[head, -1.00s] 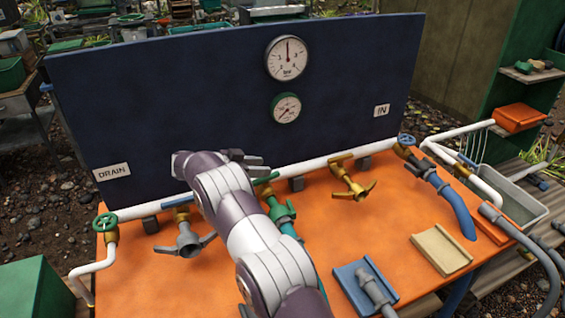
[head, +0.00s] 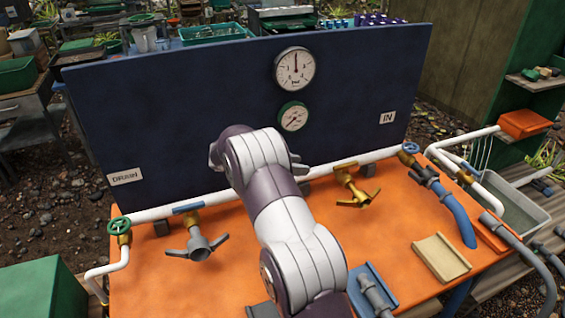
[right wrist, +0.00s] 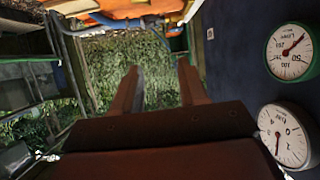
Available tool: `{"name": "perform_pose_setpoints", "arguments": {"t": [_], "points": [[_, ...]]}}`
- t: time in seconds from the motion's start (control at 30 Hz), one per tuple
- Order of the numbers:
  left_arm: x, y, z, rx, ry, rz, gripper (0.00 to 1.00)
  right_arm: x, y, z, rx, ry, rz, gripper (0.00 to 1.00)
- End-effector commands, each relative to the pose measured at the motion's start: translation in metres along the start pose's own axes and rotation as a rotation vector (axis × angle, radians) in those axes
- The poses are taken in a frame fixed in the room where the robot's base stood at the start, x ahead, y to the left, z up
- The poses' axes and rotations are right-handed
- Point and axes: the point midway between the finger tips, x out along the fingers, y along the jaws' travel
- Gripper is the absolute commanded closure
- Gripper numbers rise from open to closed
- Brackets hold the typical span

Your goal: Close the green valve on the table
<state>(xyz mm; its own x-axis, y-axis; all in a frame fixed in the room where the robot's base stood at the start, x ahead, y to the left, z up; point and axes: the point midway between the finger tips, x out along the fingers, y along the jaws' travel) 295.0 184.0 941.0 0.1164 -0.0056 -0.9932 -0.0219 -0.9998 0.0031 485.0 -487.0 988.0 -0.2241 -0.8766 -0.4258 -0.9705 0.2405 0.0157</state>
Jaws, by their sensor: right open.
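A white pipe (head: 159,213) with several valves runs along the back of the orange table (head: 190,275). A small green handwheel (head: 119,226) sits at its left end. The green valve with a lever near the middle of the pipe, seen earlier, is now hidden behind my right arm. My right gripper (head: 257,160) is in front of the blue panel near the pipe, mostly covered by its own wrist. In the right wrist view its two fingers (right wrist: 160,80) are apart with nothing between them. My left gripper is not in view.
A grey-handled valve (head: 197,243) and a brass valve (head: 352,184) stand on either side of my arm. The blue panel (head: 180,110) carries two gauges (head: 294,68) and rises behind the pipe. A blue hose valve (head: 425,176), a beige tray (head: 441,257) and a blue holder (head: 362,283) are at right.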

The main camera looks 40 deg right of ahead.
Motion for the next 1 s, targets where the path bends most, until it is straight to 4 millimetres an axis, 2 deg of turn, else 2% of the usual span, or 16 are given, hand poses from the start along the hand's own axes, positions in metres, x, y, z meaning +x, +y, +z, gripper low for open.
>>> {"name": "perform_pose_setpoints", "arguments": {"t": [0.03, 0.1, 0.17, 0.23, 0.3, 0.4, 0.57, 0.8, 1.0], "points": [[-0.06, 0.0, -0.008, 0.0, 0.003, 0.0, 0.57, -0.018, -0.008, -0.033, 0.021, -0.076, 0.033, 0.57], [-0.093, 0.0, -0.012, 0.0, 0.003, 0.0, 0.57, -0.03, -0.023, -0.025, 0.036, -0.242, 0.072, 0.57], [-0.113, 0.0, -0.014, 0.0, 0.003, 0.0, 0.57, -0.045, -0.041, -0.012, 0.037, -0.409, 0.071, 0.57], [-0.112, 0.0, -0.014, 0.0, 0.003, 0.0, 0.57, -0.06, -0.061, 0.011, 0.029, -0.573, 0.031, 0.57], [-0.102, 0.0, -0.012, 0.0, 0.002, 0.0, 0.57, -0.075, -0.078, 0.025, 0.012, -0.685, -0.032, 0.57], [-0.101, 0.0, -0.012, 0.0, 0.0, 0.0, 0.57, -0.082, -0.083, 0.034, -0.045, -0.743, -0.078, 0.57], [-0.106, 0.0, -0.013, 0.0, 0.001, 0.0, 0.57, -0.063, -0.083, 0.051, -0.066, -0.738, -0.082, 0.57], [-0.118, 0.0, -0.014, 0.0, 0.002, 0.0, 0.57, -0.017, -0.086, 0.092, -0.064, -0.737, -0.081, 0.57], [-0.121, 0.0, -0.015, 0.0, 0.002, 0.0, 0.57, 0.005, -0.088, 0.112, -0.063, -0.736, -0.082, 0.57]]}}
